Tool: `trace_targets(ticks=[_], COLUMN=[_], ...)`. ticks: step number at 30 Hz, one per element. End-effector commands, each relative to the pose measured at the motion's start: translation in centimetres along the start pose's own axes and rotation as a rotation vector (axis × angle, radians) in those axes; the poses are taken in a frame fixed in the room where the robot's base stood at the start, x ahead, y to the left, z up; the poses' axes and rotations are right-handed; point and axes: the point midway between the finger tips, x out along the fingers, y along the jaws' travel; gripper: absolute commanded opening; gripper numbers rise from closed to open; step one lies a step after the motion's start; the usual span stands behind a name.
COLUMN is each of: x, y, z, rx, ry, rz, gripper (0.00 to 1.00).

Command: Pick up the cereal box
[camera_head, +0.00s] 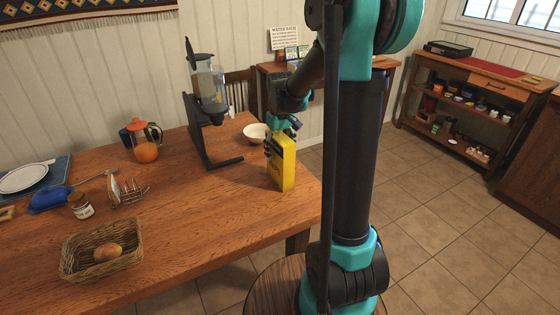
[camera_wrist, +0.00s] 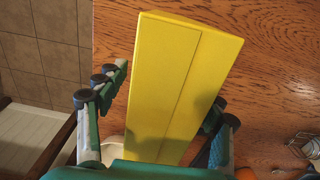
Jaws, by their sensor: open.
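The cereal box (camera_head: 283,167) is yellow and stands upright near the right end of the wooden table (camera_head: 190,215). In the wrist view the box (camera_wrist: 180,80) fills the middle, seen from above. My gripper (camera_head: 279,134) is at the top of the box. In the wrist view my gripper (camera_wrist: 165,115) is open, with one finger on each side of the box. A gap shows between the left finger and the box; I cannot tell whether the right finger touches it. The lower part of the box is partly hidden by my gripper in the wrist view.
A white bowl (camera_head: 256,132) stands just behind the box. A cereal dispenser (camera_head: 208,110) stands to its left. A jug of orange juice (camera_head: 146,148), a toast rack (camera_head: 128,195) and a basket (camera_head: 75,262) are farther left. The table in front of the box is clear.

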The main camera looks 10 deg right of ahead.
Motion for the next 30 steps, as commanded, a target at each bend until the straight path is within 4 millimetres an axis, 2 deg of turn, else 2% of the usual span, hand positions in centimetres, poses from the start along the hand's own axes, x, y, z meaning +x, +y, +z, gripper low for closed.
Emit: trace_targets(ticks=[3, 6, 14, 17, 30], x=[1.7, 2.5, 2.8, 2.8, 2.8], y=[-0.1, -0.1, -0.2, -0.2, -0.1], z=[0.1, 0.1, 0.1, 0.1, 0.1], rx=[0.000, 0.001, 0.001, 0.001, 0.001], ry=[0.000, 0.000, 0.000, 0.000, 0.000], rz=[0.000, 0.000, 0.000, 0.000, 0.000], gripper=[0.67, 0.67, 0.67, 0.57, 0.03])
